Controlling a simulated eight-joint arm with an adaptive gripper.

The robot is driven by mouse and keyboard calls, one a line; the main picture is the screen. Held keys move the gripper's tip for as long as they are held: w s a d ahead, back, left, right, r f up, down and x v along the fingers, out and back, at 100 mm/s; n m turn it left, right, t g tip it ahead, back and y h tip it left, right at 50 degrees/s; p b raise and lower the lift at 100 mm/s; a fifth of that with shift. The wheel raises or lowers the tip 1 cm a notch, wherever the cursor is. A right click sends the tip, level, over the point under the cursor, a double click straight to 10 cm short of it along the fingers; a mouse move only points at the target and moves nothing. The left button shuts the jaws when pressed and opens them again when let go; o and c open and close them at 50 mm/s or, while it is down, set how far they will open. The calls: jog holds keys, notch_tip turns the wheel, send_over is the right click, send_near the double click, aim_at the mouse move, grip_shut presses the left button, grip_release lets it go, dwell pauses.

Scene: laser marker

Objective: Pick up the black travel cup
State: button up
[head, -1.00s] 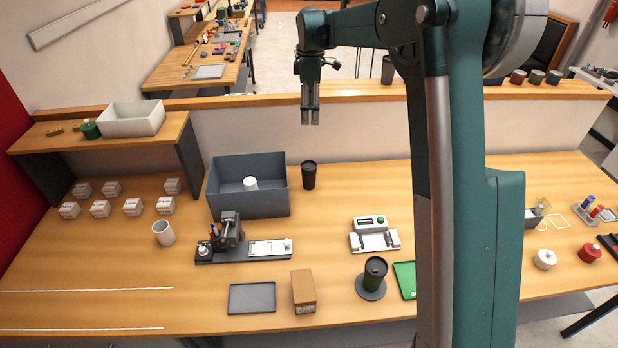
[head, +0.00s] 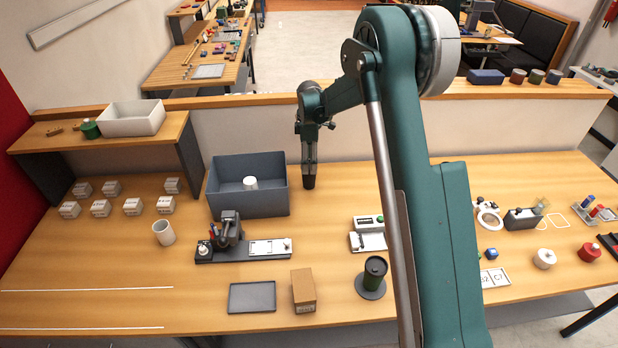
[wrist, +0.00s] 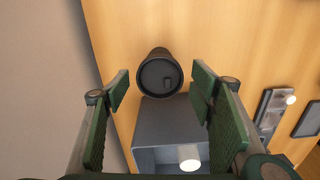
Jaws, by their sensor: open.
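The black travel cup (head: 309,182) stands upright on the bench, beside the right wall of the grey bin. In the wrist view the cup's round dark lid (wrist: 160,75) shows between and ahead of the two open fingers (wrist: 160,88). The fingers are apart, with nothing held. I cannot tell whether the tips are level with the lid. A second dark cup with a green band (head: 375,272) stands on a round grey base nearer the front.
The grey bin (head: 225,207) holds a white cylinder (head: 250,183) and is close to the cup; it also shows in the wrist view (wrist: 150,135). A low partition wall (head: 250,135) rises behind. A marking device (head: 230,235) and a small box (head: 303,290) stand in front.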

aim_at(309, 176)
jog(key=shift+f, duration=0.25)
jog(key=shift+f, duration=1.3)
jog(key=shift+f+p, duration=0.3)
jog(key=shift+f, duration=2.35)
jog(key=shift+c, duration=0.6)
jog(key=c, duration=0.7)
